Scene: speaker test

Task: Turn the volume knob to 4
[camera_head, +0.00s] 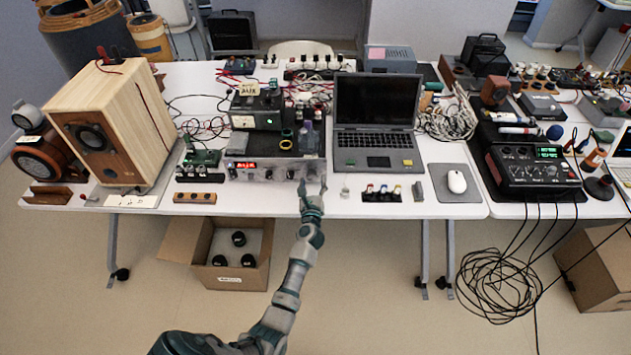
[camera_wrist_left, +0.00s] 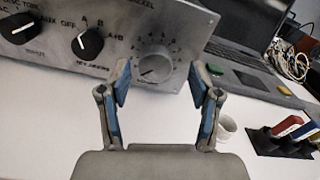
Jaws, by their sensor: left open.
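A silver amplifier (camera_head: 262,171) with a red display and a row of front knobs stands near the table's front edge. In the left wrist view, its metal faceplate shows a round silver volume knob (camera_wrist_left: 155,66) with a dial scale around it. Two black selector knobs, marked with A, B and A+B at the right one (camera_wrist_left: 88,43), are to its left. My left gripper (camera_head: 313,187) is at the right end of the amplifier's front. In the wrist view, its blue-padded fingers (camera_wrist_left: 160,88) are open, with the silver knob between and beyond them, apparently untouched. The knob's exact setting is unclear. My right gripper is out of view.
A laptop (camera_head: 375,125) stands right of the amplifier, with a white mouse (camera_head: 456,182) beyond it. Small colored connectors (camera_head: 382,192) and a small white cup-like item (camera_wrist_left: 226,126) lie near the front edge. A wooden speaker (camera_head: 115,125) stands left.

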